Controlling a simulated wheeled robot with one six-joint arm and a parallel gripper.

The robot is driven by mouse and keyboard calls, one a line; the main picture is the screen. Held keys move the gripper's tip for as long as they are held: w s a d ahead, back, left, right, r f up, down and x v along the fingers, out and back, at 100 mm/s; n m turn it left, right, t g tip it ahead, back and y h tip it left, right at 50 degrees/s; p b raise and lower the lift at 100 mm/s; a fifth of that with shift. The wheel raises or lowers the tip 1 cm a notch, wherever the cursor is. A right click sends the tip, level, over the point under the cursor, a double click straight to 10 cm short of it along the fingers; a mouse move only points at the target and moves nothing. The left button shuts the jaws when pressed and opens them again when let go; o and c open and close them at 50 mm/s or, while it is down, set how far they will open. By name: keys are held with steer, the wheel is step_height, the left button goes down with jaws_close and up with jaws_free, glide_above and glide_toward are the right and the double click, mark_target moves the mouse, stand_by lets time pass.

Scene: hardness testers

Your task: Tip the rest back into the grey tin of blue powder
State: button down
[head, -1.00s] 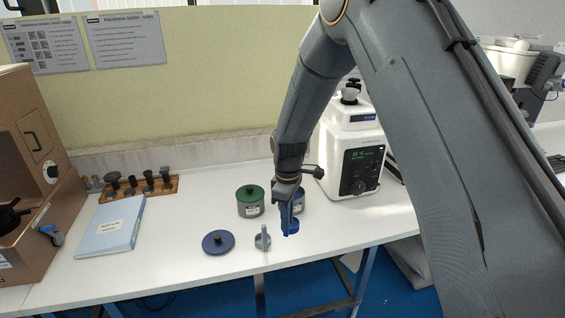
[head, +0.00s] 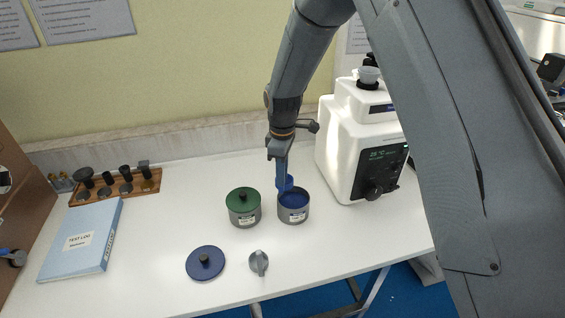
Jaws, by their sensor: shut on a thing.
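The open grey tin (head: 293,215) stands on the white bench, with blue powder (head: 294,199) visible inside. My gripper (head: 280,152) is shut on a blue scoop (head: 284,180), which hangs downward. The scoop's bowl is at the back left rim of the tin in this view; I cannot tell whether it touches the rim or what the bowl holds. A blue lid with a dark knob (head: 206,267) lies on the bench, to the front left of the tin.
A grey tin with a green lid (head: 243,208) stands close left of the open tin. A small grey metal piece (head: 259,263) is near the front edge. A white machine (head: 352,150) stands at right. A blue test log (head: 83,240) and wooden rack (head: 115,188) are at left.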

mark_target(284, 190)
steer(key=shift+w, duration=0.15)
steer(key=shift+d+f+y+b, duration=0.4)
steer(key=shift+y+b, duration=0.4)
steer(key=shift+b, duration=0.25)
steer(key=shift+d+f+t+y+b, duration=0.35)
steer(key=shift+y+b, duration=0.35)
steer(key=shift+b, duration=1.25)
steer(key=shift+s+d+f+t+y+b, duration=0.2)
steer(key=shift+d+y+b, duration=0.4)
steer(key=shift+b, duration=2.65)
steer(key=shift+s+d+f+t+y+b, duration=0.2)
steer(key=shift+y+b, duration=0.65)
steer(key=shift+b, duration=2.35)
steer(key=shift+s+d+f+t+y+b, duration=0.15)
steer(key=shift+d+y+b, duration=0.45)
steer(key=shift+b, duration=2.65)
